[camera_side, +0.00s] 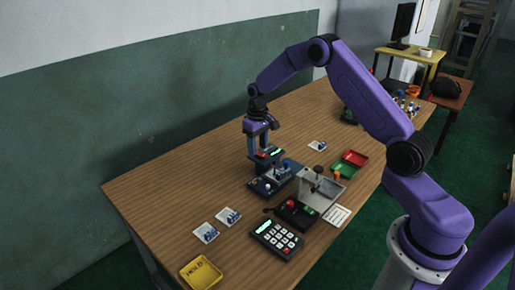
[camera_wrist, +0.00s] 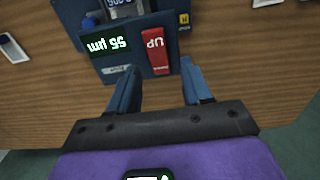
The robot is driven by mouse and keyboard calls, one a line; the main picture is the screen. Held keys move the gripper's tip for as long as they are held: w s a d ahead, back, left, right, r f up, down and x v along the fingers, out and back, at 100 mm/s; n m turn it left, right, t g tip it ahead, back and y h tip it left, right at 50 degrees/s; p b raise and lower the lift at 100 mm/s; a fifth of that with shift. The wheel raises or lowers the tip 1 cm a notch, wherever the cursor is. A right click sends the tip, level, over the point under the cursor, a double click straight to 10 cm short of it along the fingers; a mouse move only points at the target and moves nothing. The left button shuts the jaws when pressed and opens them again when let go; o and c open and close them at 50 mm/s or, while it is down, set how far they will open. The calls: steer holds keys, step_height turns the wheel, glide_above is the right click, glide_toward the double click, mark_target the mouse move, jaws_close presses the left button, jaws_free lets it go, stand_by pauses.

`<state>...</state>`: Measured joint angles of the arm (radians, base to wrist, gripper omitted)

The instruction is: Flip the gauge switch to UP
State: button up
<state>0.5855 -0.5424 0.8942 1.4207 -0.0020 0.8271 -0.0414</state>
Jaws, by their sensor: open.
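The gauge (camera_side: 264,161) is a dark blue box on the table. In the wrist view its body (camera_wrist: 118,70) carries a green lit readout (camera_wrist: 108,45) in µm and a red switch (camera_wrist: 156,52) marked UP, with the lettering upside down to me. I cannot tell which way the switch is set. My gripper (camera_side: 258,147) points down just over the gauge. In the wrist view my gripper (camera_wrist: 160,70) is open, with a blue finger to either side of the switch's near end and nothing between them. Contact cannot be told.
A blue fixture (camera_side: 268,187) stands in front of the gauge and a grey stand (camera_side: 319,190) to its right. A keypad (camera_side: 277,239), a black box with a red knob (camera_side: 296,213) and a yellow HOLD tray (camera_side: 201,273) lie nearer. The table left of the gauge is clear.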

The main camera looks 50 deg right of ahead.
steer(key=shift+f, duration=0.75)
jaws_close()
steer(key=shift+s+r+t, duration=0.1)
steer(key=shift+s+t, duration=0.2)
steer(key=shift+t, duration=0.9)
steer(key=shift+s+r+t, duration=0.1)
steer(key=shift+s+t, duration=0.2)
steer(key=shift+t, duration=0.9)
